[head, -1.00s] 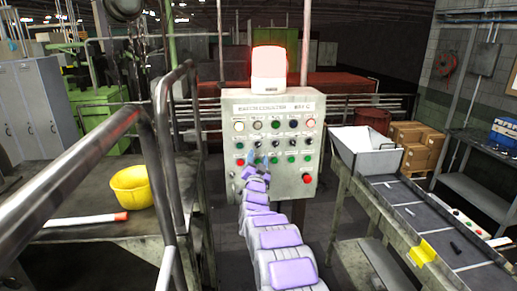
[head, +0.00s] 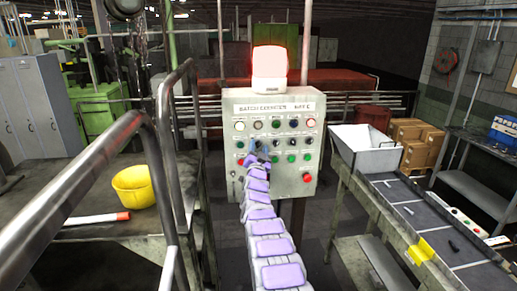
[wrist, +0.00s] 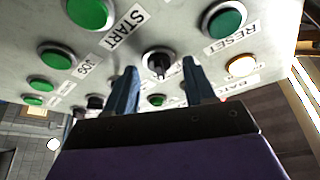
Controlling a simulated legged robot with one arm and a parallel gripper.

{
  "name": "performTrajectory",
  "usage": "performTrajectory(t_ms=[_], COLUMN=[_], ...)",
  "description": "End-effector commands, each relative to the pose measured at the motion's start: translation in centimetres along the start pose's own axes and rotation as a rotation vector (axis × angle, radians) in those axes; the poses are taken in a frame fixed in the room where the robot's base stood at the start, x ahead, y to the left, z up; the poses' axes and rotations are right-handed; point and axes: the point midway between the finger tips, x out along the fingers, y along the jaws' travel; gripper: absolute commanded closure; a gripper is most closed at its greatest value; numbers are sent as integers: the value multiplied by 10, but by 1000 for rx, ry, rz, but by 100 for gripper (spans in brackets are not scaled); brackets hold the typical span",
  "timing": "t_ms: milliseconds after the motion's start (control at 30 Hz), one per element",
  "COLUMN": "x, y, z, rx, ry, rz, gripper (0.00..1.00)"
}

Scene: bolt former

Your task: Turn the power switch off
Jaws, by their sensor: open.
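A grey control panel (head: 300,182) with rows of buttons and knobs stands ahead in the head view. My gripper (head: 257,147) is at the panel's left-middle part, in front of its knobs. In the wrist view, my gripper (wrist: 161,72) is open, with two blue fingers pointing at the panel. A black rotary knob (wrist: 158,62) shows between the fingertips, and contact cannot be told. Labels START and RESET flank it beside green buttons. The label of the power switch cannot be read, so I cannot tell whether this knob is it.
A lit red beacon (head: 270,70) tops the panel. A conveyor (head: 420,220) with a white hopper (head: 366,150) is at right.

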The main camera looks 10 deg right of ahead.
Motion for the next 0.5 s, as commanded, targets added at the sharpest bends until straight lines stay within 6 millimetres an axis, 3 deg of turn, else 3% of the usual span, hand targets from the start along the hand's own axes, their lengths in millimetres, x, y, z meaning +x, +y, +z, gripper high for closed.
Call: performTrajectory(t_ms=[333, 500], x=[1, 1], y=[0, 0], z=[0, -1], rx=[1, 1], ry=[0, 0], rz=[-1, -1], gripper=[46, 62])
